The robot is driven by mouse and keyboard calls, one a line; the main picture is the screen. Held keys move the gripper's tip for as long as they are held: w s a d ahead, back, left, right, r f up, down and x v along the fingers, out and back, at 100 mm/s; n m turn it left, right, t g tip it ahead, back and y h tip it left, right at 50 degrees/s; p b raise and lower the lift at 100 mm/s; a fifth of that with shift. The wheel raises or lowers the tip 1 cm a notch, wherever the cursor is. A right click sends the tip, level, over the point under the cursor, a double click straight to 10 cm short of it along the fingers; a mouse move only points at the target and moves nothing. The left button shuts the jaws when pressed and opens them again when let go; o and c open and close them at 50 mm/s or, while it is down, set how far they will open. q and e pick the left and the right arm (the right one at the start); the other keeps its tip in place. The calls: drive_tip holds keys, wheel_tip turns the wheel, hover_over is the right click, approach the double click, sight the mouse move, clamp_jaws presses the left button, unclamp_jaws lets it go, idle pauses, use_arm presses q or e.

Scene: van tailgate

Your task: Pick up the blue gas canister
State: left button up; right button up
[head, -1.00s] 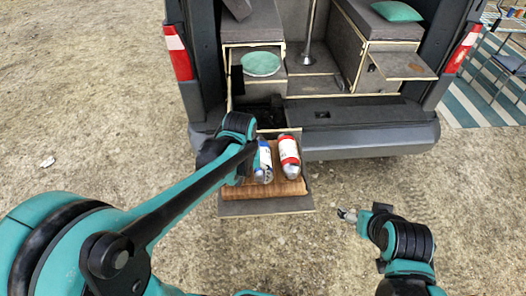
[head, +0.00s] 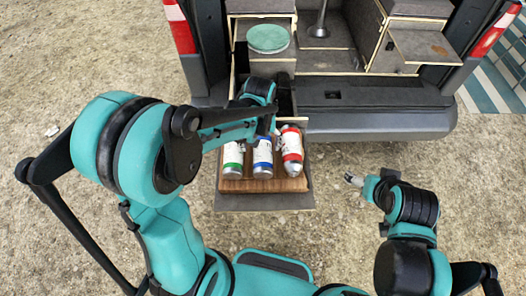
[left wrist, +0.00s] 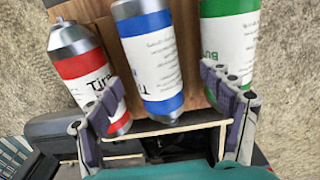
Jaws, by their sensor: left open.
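The blue gas canister (head: 263,160) has a white label and lies between a green canister (head: 233,158) and a red canister (head: 291,148) on a wooden slatted board. My left gripper (head: 262,132) is over the van end of the canisters, and the arm hides part of them. In the left wrist view, the blue canister (left wrist: 150,60) lies between the open fingers of my left gripper (left wrist: 162,80). One finger overlaps the red canister (left wrist: 85,65), the other the green canister (left wrist: 228,45). Contact cannot be told. My right gripper (head: 353,180) is low at the right, its jaws too small to read.
The canisters lie on a pulled-out drawer (head: 265,201) behind the van. The van bumper (head: 385,122) is to its right. Bare dry ground (head: 330,225) surrounds the drawer.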

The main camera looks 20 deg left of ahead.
sight(263, 148)
use_arm(q)
drive_tip(key=f, duration=0.5)
drive_tip(key=shift+w+d+b, duration=0.2)
drive_tip(key=shift+d+b, duration=0.1)
drive_tip(key=shift+b, duration=0.05)
drive_tip(key=shift+r, duration=0.1)
drive_tip(key=c, duration=1.5)
drive_tip(key=shift+c, duration=0.3)
drive_tip(key=shift+r, duration=0.1)
